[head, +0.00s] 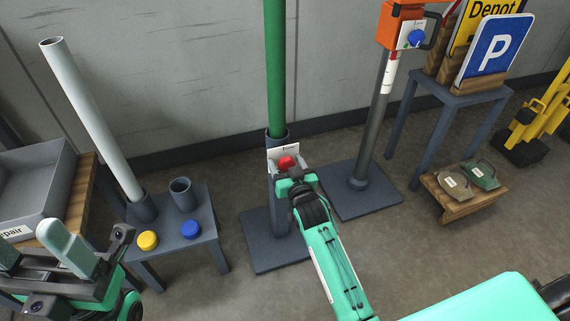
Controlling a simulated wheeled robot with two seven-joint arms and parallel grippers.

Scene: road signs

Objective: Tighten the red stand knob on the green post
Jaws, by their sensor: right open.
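The green post (275,70) stands upright in a dark grey stand sleeve (278,205) on a square base. The red knob (287,162) sits on the front of a white plate near the sleeve's top. My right gripper (294,176) is open right at the knob, its fingers at the knob's lower edge. I cannot tell whether they touch it, and the arm hides part of the stand. My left gripper (38,250) is at the lower left, its fingers apart and empty, away from the post.
A low table (205,235) holds a tilted grey pole (90,115), an empty cup (182,194), a yellow knob (147,240) and a blue knob (190,229). An orange-topped stand (372,120) is right of the post. Parking sign (495,47) and weights (455,183) are farther right.

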